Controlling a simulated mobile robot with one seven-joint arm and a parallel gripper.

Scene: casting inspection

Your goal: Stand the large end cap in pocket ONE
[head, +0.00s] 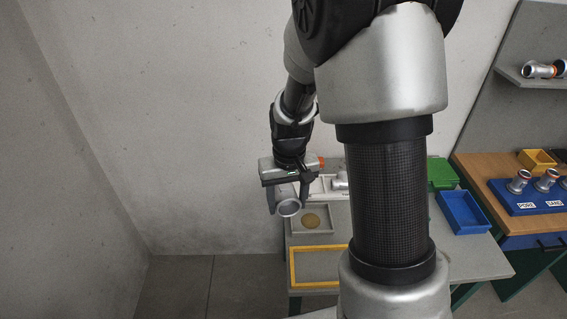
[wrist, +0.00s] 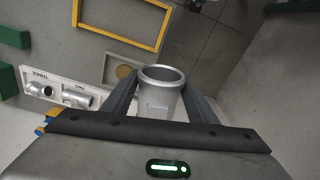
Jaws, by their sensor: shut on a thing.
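My gripper (head: 287,199) is shut on a wide silver cylinder with an open round rim, the large end cap (head: 289,208). In the wrist view the end cap (wrist: 160,98) sits between the two fingers (wrist: 158,100), its open rim facing away from the palm. It is held in the air, left of the white pocket tray (head: 318,186) in the head view. In the wrist view the white tray (wrist: 60,72) shows labels THREE and TWO, each with a silver fitting (wrist: 78,96) at it. Pocket ONE is not visible; my gripper covers that end of the tray.
A grey tray with a tan disc (head: 312,220) and a yellow frame (head: 292,268) lie on the table. A green box (head: 441,174) and blue bin (head: 463,212) stand to the right. A wooden bench (head: 480,166) stands farther right. Open floor lies left of the table.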

